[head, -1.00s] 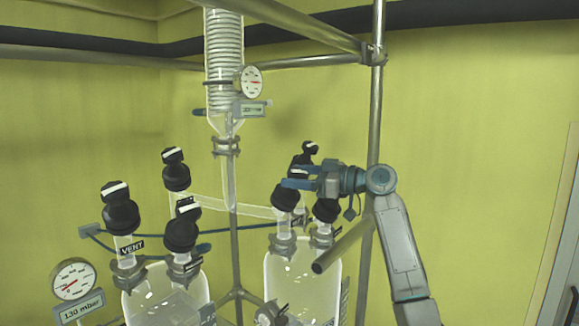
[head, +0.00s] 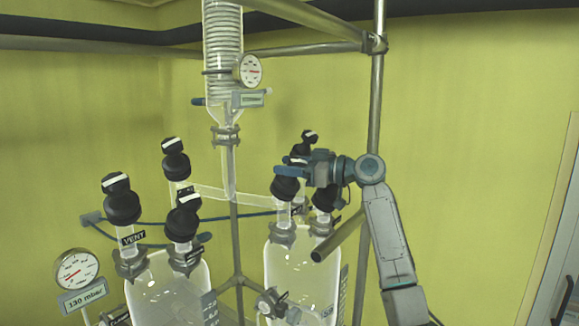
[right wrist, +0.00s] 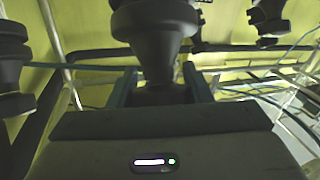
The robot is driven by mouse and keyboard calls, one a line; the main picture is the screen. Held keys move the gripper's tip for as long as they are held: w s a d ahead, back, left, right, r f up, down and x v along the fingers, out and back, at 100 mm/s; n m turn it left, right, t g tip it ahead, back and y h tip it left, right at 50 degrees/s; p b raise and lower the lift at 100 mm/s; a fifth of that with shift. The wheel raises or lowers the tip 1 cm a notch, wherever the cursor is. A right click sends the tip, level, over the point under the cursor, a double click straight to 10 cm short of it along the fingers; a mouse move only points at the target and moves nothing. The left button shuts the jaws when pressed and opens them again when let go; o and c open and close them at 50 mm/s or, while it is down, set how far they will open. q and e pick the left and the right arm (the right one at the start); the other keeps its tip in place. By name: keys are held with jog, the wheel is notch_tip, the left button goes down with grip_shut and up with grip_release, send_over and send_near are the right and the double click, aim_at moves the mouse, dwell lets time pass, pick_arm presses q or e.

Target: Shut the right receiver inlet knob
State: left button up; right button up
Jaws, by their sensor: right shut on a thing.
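The right receiver (head: 290,280) is a clear glass vessel with several black knobs on its necks. My right gripper (head: 290,168) reaches in from the right and is shut on the top of the front-left knob (head: 285,190), which I take to be the inlet knob. Its white top bar is mostly hidden by the fingers, so its angle is unclear. In the right wrist view a black knob (right wrist: 153,35) stands at the two blue fingers. My left gripper is not in view.
Close by are a rear knob (head: 304,147) and a front-right knob (head: 325,200). A steel post (head: 374,120) stands beside my forearm, and a rod end (head: 325,250) juts out below. The left receiver (head: 165,285) has its own knobs and a gauge (head: 76,270).

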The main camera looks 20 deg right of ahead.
jog(key=shift+m+t, duration=0.4)
jog(key=shift+m, duration=0.1)
